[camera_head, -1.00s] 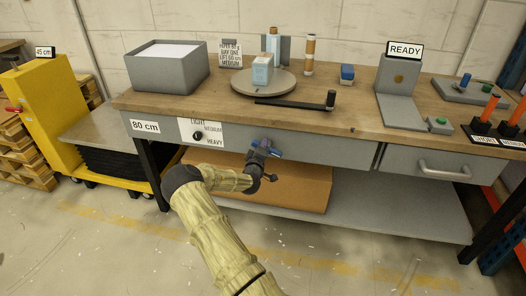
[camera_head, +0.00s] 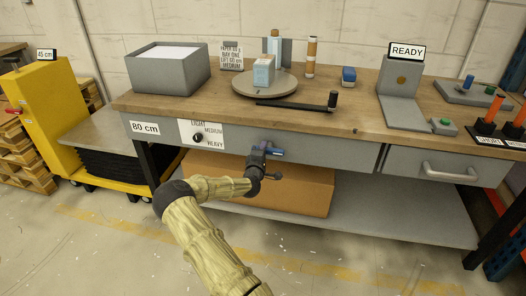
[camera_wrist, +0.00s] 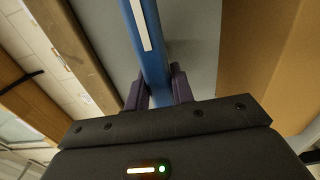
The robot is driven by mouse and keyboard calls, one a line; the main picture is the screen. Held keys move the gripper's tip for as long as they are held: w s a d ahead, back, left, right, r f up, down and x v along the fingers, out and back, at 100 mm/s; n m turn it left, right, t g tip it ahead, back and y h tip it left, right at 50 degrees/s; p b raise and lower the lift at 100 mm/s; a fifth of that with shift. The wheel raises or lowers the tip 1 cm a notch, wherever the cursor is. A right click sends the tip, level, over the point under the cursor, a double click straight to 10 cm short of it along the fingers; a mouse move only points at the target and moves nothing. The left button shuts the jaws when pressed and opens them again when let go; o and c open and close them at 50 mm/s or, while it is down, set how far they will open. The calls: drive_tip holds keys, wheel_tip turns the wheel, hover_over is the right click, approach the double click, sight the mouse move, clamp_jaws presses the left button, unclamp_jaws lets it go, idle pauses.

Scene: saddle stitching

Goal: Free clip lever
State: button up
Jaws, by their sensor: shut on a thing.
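My gripper (camera_head: 265,152) is in front of the workbench's grey front panel, below the tabletop edge, shut on a blue bar (camera_head: 278,153). In the wrist view my gripper (camera_wrist: 157,88) has its two dark fingers on either side of this blue bar (camera_wrist: 148,50), which carries a white strip. The bar runs from between the fingers out past the top of that view. I cannot tell whether it is fixed to the bench or loose. No part is marked as a clip lever, so I cannot tell whether the bar is that lever.
The workbench (camera_head: 350,128) has a dial panel (camera_head: 201,133) at left and a drawer handle (camera_head: 450,173) at right. A cardboard box (camera_head: 300,190) lies on the lower shelf behind my arm. A turntable (camera_head: 250,88) and a black-ended bar (camera_head: 295,107) are on top. The floor in front is clear.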

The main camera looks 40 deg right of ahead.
drive_tip(key=shift+f, duration=0.15)
drive_tip(key=o, duration=1)
drive_tip(key=p+v, duration=0.2)
drive_tip(key=v, duration=1.5)
drive_tip(key=shift+s+a, duration=0.2)
